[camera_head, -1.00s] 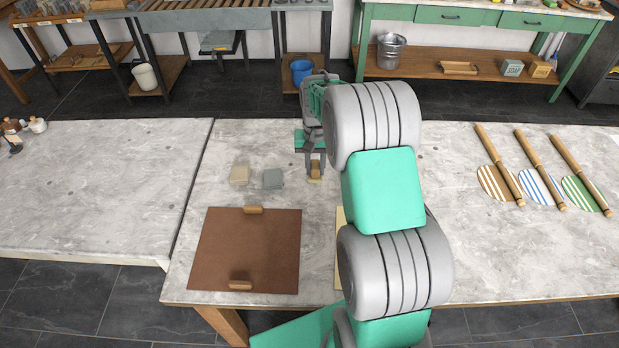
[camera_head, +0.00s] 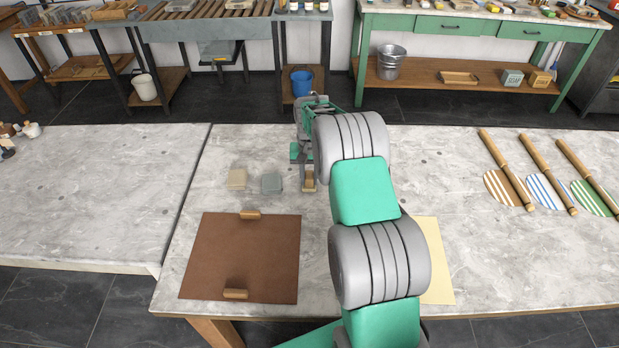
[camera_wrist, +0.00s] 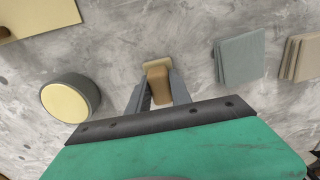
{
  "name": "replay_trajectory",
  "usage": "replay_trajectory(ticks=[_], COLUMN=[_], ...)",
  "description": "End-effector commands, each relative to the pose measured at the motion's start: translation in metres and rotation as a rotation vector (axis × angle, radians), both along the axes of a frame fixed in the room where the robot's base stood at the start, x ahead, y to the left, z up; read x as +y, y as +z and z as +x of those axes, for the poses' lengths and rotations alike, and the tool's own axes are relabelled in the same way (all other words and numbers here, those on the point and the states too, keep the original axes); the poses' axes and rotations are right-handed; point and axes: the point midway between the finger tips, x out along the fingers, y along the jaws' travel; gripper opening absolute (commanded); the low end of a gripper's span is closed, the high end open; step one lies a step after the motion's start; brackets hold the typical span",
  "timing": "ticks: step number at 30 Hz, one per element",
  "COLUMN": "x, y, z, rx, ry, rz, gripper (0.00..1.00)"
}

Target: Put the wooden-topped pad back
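The wooden-topped pad, a small wooden block on a cream base, is at my gripper's tips in the head view (camera_head: 309,181) and in the wrist view (camera_wrist: 158,82). My gripper (camera_wrist: 159,88) points down with one finger on each side of the wood and appears closed on it. The cream base shows beyond the fingertips. The pad is low over the marble table; I cannot tell whether it touches. A round dark-rimmed thing with a cream face (camera_wrist: 70,98) lies beside it in the wrist view; my arm hides it in the head view.
A grey square stack (camera_head: 272,183) and a beige one (camera_head: 237,178) lie left of my gripper. A brown board with two wooden handles (camera_head: 240,260) lies at the front left. A cream sheet (camera_head: 437,262) is partly behind my arm. Handled striped discs (camera_head: 543,188) lie right.

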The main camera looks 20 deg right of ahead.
Motion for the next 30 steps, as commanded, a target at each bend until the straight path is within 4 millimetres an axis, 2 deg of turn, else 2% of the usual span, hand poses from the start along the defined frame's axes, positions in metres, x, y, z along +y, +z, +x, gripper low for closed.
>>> replay_trajectory(ticks=[1,7,14,17,20,30], x=[0.0,0.0,0.0,0.0,0.0,0.0], y=[0.0,-0.001,0.0,0.007,0.022,0.104], z=[0.0,0.0,0.0,0.0,0.001,0.0], rx=[0.0,0.001,0.001,-0.001,-0.005,-0.003], ry=[0.0,0.0,0.0,0.0,0.0,0.0], rz=[0.0,0.0,0.0,0.0,-0.001,0.0], gripper=[0.3,0.46,0.47,0.47,0.47,0.47])
